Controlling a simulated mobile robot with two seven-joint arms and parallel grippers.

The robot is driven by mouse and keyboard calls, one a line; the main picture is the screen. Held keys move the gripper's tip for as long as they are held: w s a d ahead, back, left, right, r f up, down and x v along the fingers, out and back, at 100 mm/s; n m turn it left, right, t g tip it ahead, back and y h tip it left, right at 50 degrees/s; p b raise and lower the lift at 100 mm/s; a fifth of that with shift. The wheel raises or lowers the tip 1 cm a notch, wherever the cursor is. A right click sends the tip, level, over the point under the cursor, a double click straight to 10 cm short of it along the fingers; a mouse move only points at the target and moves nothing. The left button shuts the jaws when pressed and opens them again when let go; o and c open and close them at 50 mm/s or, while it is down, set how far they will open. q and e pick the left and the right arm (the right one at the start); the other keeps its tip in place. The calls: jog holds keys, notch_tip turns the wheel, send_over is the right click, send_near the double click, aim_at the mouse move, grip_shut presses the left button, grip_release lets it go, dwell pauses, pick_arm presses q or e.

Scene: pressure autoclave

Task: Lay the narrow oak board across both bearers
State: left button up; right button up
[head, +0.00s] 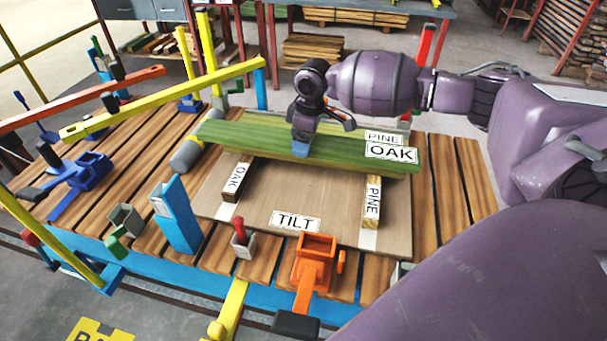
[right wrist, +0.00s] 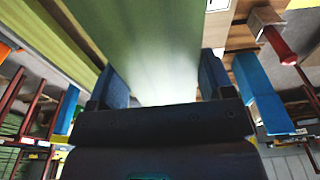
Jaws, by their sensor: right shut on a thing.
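The green board labelled OAK (head: 345,158) lies level above the far part of the panel, running left to right. My right gripper (head: 302,148) is shut on it near its middle, from above. In the right wrist view the board (right wrist: 150,45) lies between the two blue fingers. The OAK bearer (head: 229,194) and the PINE bearer (head: 371,193) stand on the panel, with their far ends hidden under the board. I cannot tell whether the board touches them. My left gripper is not in view.
Another green board, labelled PINE (head: 255,122), lies just behind. The panel marked TILT (head: 330,185) lies on the slatted bench (head: 455,185). An orange clamp (head: 317,250), a blue block (head: 176,215) and a red-handled item (head: 240,235) stand along the front.

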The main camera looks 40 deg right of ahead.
notch_tip(320, 180, down, 12)
jog(key=shift+f+b, duration=0.25)
jog(key=shift+b, duration=1)
jog(key=shift+f, duration=0.1)
jog(key=shift+f, duration=0.1)
jog(key=o, duration=1.4)
